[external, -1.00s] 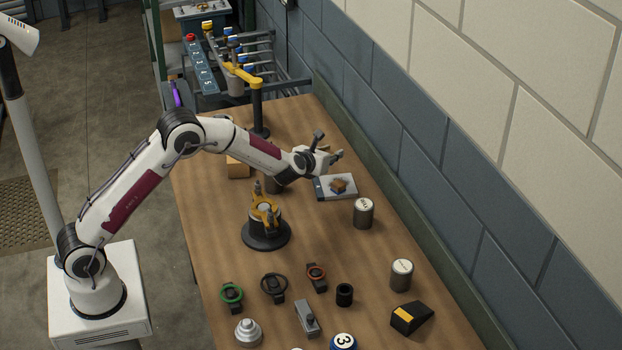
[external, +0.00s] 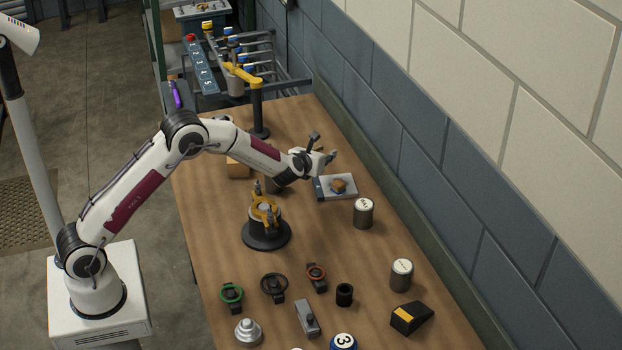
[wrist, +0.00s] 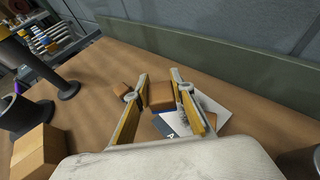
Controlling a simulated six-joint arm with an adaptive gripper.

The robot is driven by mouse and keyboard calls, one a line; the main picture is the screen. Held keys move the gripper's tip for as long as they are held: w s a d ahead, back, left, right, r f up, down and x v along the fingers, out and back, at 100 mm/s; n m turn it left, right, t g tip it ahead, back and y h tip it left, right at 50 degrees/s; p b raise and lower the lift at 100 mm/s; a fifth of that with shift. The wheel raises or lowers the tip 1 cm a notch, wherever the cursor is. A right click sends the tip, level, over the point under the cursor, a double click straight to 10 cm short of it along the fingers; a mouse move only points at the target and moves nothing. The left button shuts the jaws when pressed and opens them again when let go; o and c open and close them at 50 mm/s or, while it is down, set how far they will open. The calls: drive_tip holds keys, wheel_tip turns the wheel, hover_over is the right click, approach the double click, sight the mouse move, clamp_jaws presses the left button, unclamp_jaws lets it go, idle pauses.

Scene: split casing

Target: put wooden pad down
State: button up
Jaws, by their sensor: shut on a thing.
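Part of the plate (wrist: 207,104) lies behind the right finger. Contact between pad and plate cannot be told.
A cardboard-coloured box (external: 238,168) and a yellow-topped fixture on a black base (external: 265,237) stand to the left. A labelled metal cylinder (external: 363,214) stands right of the plate. A block wall (external: 430,170) runs along the table's right side. Several small parts lie nearer the front.

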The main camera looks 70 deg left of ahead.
sight(324, 179)
drive_tip(key=shift+f, duration=1.8)
drive_tip(key=shift+f, duration=1.85)
drive_tip(key=shift+f, duration=0.15)
drive_tip(key=o, duration=0.7)
drive_tip(key=shift+c, duration=0.2)
drive_tip(key=shift+r, duration=0.2)
drive_tip(key=shift+v, duration=1.6)
drive_tip(key=shift+r, duration=3.4)
